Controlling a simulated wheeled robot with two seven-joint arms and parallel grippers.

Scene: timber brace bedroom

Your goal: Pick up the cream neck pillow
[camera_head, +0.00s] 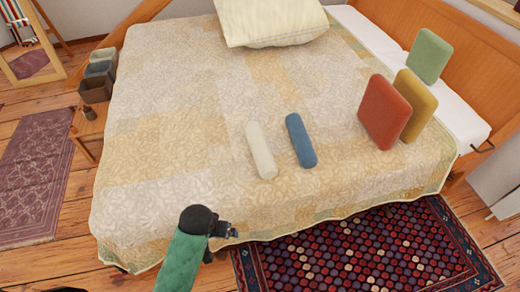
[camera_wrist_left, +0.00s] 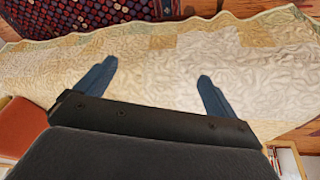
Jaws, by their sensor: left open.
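The cream neck pillow (camera_head: 261,150) is a short pale roll lying on the quilt near the bed's front edge, left of a similar blue roll (camera_head: 300,140). My left gripper (camera_head: 228,230) is in front of the bed's near edge, below and left of the cream pillow and apart from it. In the left wrist view my left gripper (camera_wrist_left: 157,69) is open, with two blue fingers spread and only quilt between them. The cream pillow does not show in that view. My right gripper is not in view.
The quilted bed (camera_head: 150,130) carries a large cream pillow (camera_head: 270,20) at the back and red (camera_head: 384,112), yellow (camera_head: 418,105) and green (camera_head: 429,56) cushions at right. A patterned rug (camera_head: 370,255) lies in front. The quilt's left half is clear.

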